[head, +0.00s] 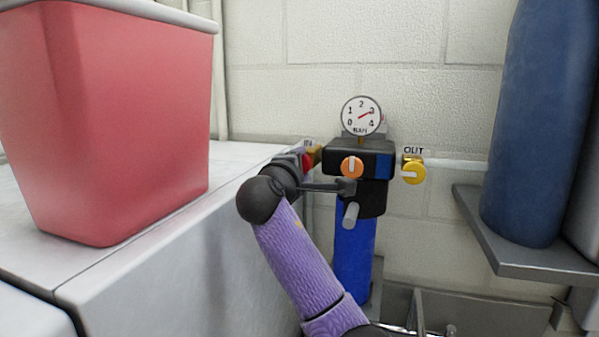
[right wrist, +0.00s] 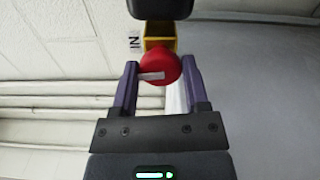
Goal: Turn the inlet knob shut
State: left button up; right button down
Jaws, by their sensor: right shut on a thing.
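The red inlet knob (right wrist: 158,67) sits on a yellow valve body under the IN label in the right wrist view. It has a pale pointer line lying across the picture. In the head view the red knob (head: 306,163) is partly hidden by my right gripper (head: 308,168). In the right wrist view my right gripper (right wrist: 160,72) has one finger on each side of the knob, shut on it. The filter unit has a black head (head: 358,158), a blue housing (head: 353,255), a gauge (head: 361,116) with its needle near 3, and an orange knob (head: 352,167). My left gripper is not in view.
The yellow outlet knob (head: 413,171) is right of the filter, under the OUT label. A red bin (head: 120,120) stands on the white cabinet (head: 190,235) at left. A blue cylinder (head: 540,120) stands on a grey shelf (head: 520,262) at right.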

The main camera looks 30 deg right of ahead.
jog(key=shift+f+m, duration=0.15)
jog(key=shift+m, duration=0.45)
jog(key=shift+b, duration=0.3)
jog(key=shift+c, duration=2.4)
grip_release()
jog(key=o, duration=0.4)
jog(key=shift+s, duration=0.1)
jog(key=shift+c, duration=0.2)
jog(key=shift+a, duration=0.1)
jog(key=b+v, duration=0.4)
jog(key=v, duration=0.5)
jog(key=shift+s+a, duration=0.25)
jog(key=shift+s, duration=0.05)
